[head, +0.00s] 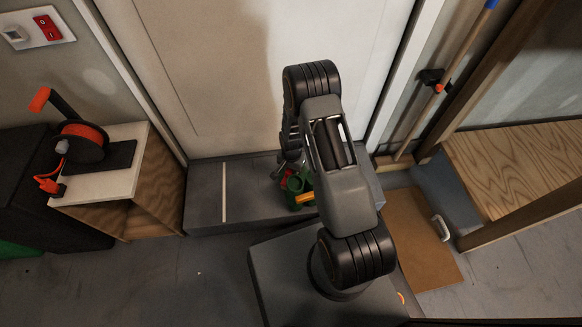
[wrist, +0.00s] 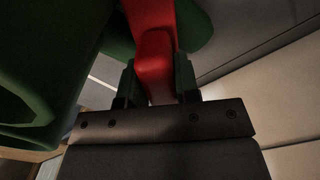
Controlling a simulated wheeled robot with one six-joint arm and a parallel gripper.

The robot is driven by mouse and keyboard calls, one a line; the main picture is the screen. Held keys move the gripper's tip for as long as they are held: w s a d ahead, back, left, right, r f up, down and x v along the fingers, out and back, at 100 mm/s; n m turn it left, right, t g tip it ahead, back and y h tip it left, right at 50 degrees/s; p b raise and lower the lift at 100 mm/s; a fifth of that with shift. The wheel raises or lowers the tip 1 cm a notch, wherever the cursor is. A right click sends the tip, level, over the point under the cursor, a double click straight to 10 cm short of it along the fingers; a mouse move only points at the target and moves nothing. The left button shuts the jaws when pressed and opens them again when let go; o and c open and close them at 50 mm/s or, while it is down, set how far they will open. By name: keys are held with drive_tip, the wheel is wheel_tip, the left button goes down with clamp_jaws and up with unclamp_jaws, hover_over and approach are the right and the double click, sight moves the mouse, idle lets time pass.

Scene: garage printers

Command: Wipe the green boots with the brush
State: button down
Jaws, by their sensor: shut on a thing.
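The green boots (head: 294,185) stand on the grey step in front of the door, partly hidden behind my arm in the head view. In the wrist view green boot surface (wrist: 30,95) fills the left side, close beside my gripper (wrist: 157,82). My gripper is shut on a red handle, which I take to be the brush (wrist: 156,58). The handle runs up between the fingers toward the green shapes. The brush's bristles are not visible, and I cannot tell whether it touches the boots. In the head view my gripper (head: 288,160) is mostly hidden by my arm.
A small orange piece (head: 305,199) shows at the boots. A cabinet (head: 110,187) with an orange cable reel (head: 80,142) stands left. A brown board (head: 415,235) lies right, near a wooden bench (head: 520,160). The step's left part is clear.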

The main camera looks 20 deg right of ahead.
drive_tip(key=shift+w+r+p, duration=0.15)
drive_tip(key=shift+r+p, duration=1.8)
drive_tip(key=shift+r, duration=0.95)
drive_tip(key=shift+r+p, duration=1.1)
drive_tip(key=shift+r, duration=0.4)
